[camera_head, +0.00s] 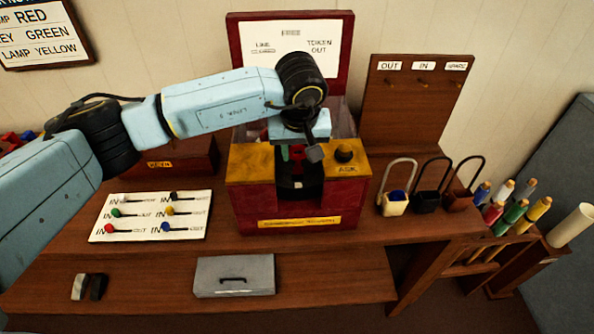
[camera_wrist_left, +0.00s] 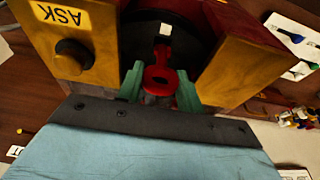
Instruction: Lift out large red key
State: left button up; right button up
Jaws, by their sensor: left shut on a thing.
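The large red key (camera_wrist_left: 160,77) shows in the left wrist view between the green fingers of my left gripper (camera_wrist_left: 160,88). The gripper is shut on it, near the dark round part of the red and yellow machine (camera_wrist_left: 243,55). In the head view, my left gripper (camera_head: 298,157) points down at the middle of the machine (camera_head: 262,205), and the arm hides part of it. I cannot tell how deep the key sits in the machine. My right gripper is not in view.
A dark ASK knob (camera_head: 344,152) stands right of the gripper. A white panel (camera_head: 150,215) with several coloured levers lies to the left. Hooped holders (camera_head: 396,200) and several coloured rods (camera_head: 515,210) stand to the right. A grey lidded box (camera_head: 234,276) lies in front.

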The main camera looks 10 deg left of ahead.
pick_arm(q)
jog(key=shift+s+d+r+p, duration=0.25)
jog(key=shift+s+r+p, duration=0.3)
jog(key=shift+s+r, duration=0.45)
jog(key=shift+s+d+r+p, duration=0.25)
jog(key=shift+s+r+p, duration=0.25)
jog(key=shift+s+r, duration=0.45)
